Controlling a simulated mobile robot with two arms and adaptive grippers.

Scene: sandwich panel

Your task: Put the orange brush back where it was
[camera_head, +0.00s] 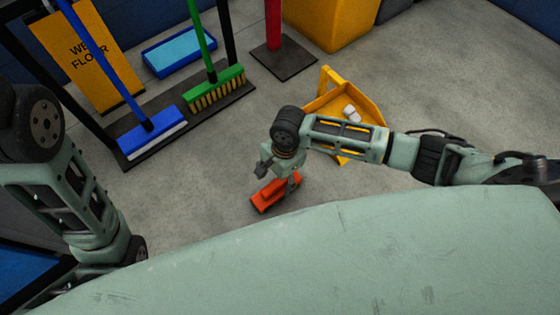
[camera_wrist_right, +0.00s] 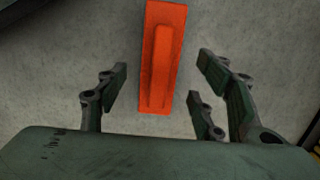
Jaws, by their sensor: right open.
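The orange brush (camera_head: 268,196) lies on the grey floor in front of my base in the head view. It also shows in the right wrist view (camera_wrist_right: 162,60), lying with its raised grip facing up. My right gripper (camera_head: 277,176) is open above the brush and points down at it. In the right wrist view its fingers (camera_wrist_right: 160,95) stand apart on both sides of the brush's near end, with visible gaps. Part of the brush is hidden by the gripper in the head view. My left arm shows at the left, but its gripper fingers are not visible.
A yellow dustpan (camera_head: 372,108) with white pieces in it lies beyond my right forearm. A rack with a blue broom (camera_head: 150,135) and a green broom (camera_head: 215,88) stands at the left back. A red post on a dark base (camera_head: 283,62) stands behind. Floor around the brush is clear.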

